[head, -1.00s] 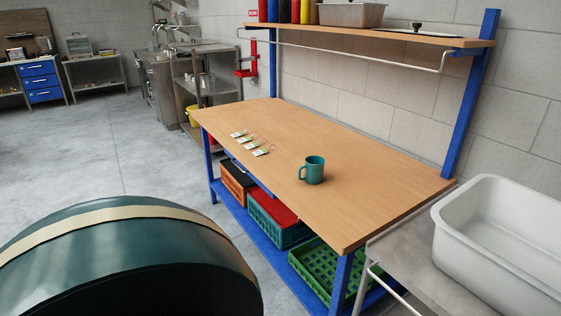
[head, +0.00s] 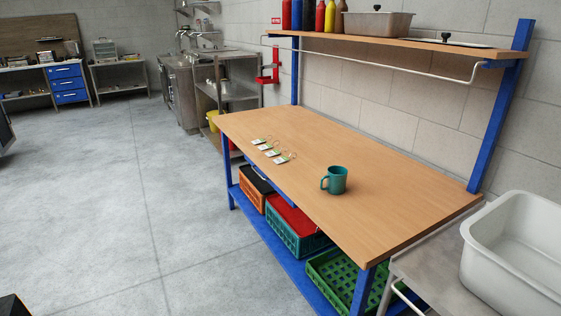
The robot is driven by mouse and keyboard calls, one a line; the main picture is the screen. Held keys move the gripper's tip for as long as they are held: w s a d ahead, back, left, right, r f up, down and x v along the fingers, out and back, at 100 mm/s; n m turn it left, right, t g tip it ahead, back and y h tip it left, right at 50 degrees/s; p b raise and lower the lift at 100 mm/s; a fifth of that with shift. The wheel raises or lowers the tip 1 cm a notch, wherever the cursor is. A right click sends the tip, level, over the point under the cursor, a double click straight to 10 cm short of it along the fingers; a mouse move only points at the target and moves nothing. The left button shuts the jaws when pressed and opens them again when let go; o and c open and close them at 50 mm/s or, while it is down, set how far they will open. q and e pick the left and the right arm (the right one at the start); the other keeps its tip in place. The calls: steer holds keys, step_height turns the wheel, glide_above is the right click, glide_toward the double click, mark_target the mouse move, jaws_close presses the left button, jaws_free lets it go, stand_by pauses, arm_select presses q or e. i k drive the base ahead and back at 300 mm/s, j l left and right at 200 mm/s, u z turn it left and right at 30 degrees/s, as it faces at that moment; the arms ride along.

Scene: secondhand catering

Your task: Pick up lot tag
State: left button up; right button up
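Several small white-and-green lot tags (head: 271,151) with wire loops lie in a short row on the wooden tabletop of a blue-framed workbench (head: 375,218). They lie near the bench's left part, flat and slightly apart. A teal mug (head: 335,181) stands upright on the same top, to the right of and nearer than the tags. Neither of my grippers shows in the head view. The writing on the tags is too small to read.
A white tub (head: 515,250) on a metal table (head: 432,262) adjoins the bench's right end. Crates (head: 292,228) fill the blue lower shelf. A rail (head: 380,62) and upper shelf with bottles run above the back. The concrete floor (head: 100,200) left of the bench is clear.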

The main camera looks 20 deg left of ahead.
mark_target(283, 159)
steer(key=u, duration=0.55)
steer(key=i+z, duration=0.1)
steer(key=z, duration=0.35)
steer(key=j+z, duration=0.15)
steer(key=z, duration=0.25)
steer(key=i+j+z, duration=0.1)
steer(key=z, duration=0.35)
steer(key=j+z, duration=0.15)
steer(key=z, duration=0.3)
steer(key=j+z, duration=0.35)
steer(key=j, duration=0.15)
steer(key=j+z, duration=0.35)
steer(key=j, duration=0.2)
steer(key=j+z, duration=0.15)
steer(key=j, duration=0.2)
steer(key=k+j+z, duration=0.15)
steer(key=j, duration=0.2)
steer(key=j+z, duration=0.1)
steer(key=j, duration=0.25)
steer(key=k+j, duration=0.1)
steer(key=j, duration=0.25)
steer(key=k+j+z, duration=0.1)
steer(key=j, duration=0.25)
steer(key=k+j, duration=0.2)
steer(key=j, duration=0.15)
steer(key=i+z, duration=0.05)
